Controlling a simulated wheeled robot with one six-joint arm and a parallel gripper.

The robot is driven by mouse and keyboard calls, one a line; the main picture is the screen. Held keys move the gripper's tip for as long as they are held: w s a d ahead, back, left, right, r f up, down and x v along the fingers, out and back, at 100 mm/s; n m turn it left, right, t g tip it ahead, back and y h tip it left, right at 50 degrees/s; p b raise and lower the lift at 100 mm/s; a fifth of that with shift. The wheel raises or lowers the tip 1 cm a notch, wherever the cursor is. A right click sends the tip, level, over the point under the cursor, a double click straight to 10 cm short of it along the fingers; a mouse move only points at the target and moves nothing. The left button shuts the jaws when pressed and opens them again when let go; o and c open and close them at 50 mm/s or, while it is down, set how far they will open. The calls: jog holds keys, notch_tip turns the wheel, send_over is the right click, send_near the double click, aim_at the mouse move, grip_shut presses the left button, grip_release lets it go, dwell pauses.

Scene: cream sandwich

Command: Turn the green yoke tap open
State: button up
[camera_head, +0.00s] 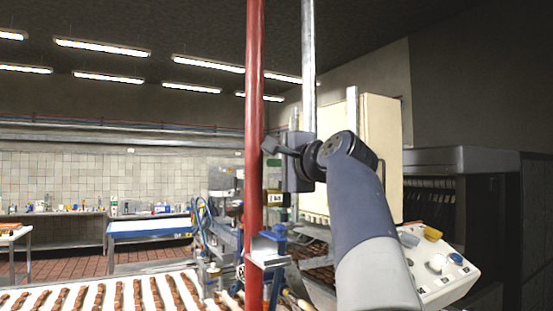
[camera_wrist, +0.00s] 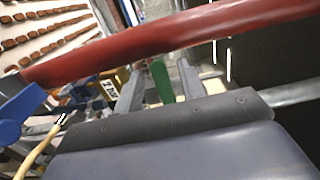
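A flat green handle (camera_wrist: 162,82), which looks like the green yoke tap, shows in the middle of the wrist view. A small patch of green (camera_head: 274,162) shows just below my gripper in the head view. My gripper (camera_wrist: 159,72) has its two grey fingers apart, one on each side of the green handle in the picture. I cannot tell whether either finger touches it. In the head view my gripper (camera_head: 274,147) points left, close behind or beside the red pipe. The tap's body is mostly hidden.
A red upright pipe (camera_head: 254,120) stands close to my gripper and crosses the wrist view (camera_wrist: 170,36). A metal pipe (camera_head: 308,70) rises beside it. A yellow labelled block (camera_head: 277,198) sits below. A conveyor with brown bars (camera_head: 110,295) and a control panel (camera_head: 440,265) are lower down.

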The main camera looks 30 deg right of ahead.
jog(key=shift+d, duration=0.2)
jog(key=shift+c, duration=0.5)
jog(key=shift+a, duration=0.1)
grip_shut()
jog(key=shift+f+n, duration=0.2)
jog(key=shift+n, duration=0.1)
jog(key=d+f+n+b, duration=0.4)
jog(key=d+n+b, duration=0.1)
jog(key=n, duration=1.2)
jog(key=shift+w+f+b, duration=0.15)
jog(key=shift+f+b, duration=0.15)
jog(key=shift+b, duration=0.2)
jog(key=shift+n, duration=0.3)
